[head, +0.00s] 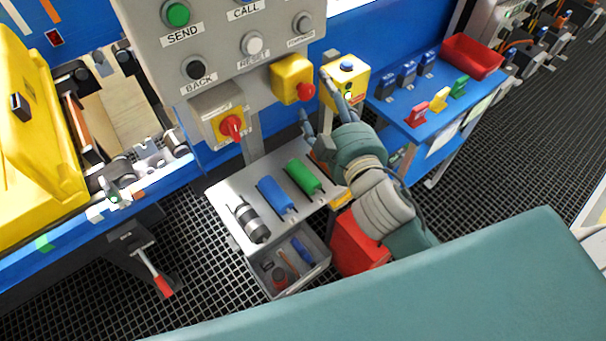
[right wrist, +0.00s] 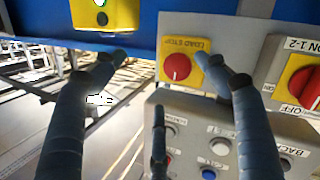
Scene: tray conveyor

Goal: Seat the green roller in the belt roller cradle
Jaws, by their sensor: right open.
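The green roller (head: 304,176) lies on a grey shelf (head: 225,192) below the button panel, to the right of a blue roller (head: 273,194) and a grey-black roller (head: 250,220). Metal brackets (head: 148,155) show at the conveyor's near edge on the left; I cannot tell whether they are the belt roller cradle. My right gripper (head: 315,97) is open and empty, above and beyond the green roller, near the panel's right end. Its spread fingers also show in the right wrist view (right wrist: 158,62), with no roller in that view. My left gripper is not in view.
The grey panel (head: 225,75) carries buttons and a red knob (head: 232,127). A yellow button box (head: 350,78) stands near my right fingers. A tool bin (head: 318,265) hangs below the shelf. A blue table (head: 400,112) with a red tray (head: 472,57) is right.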

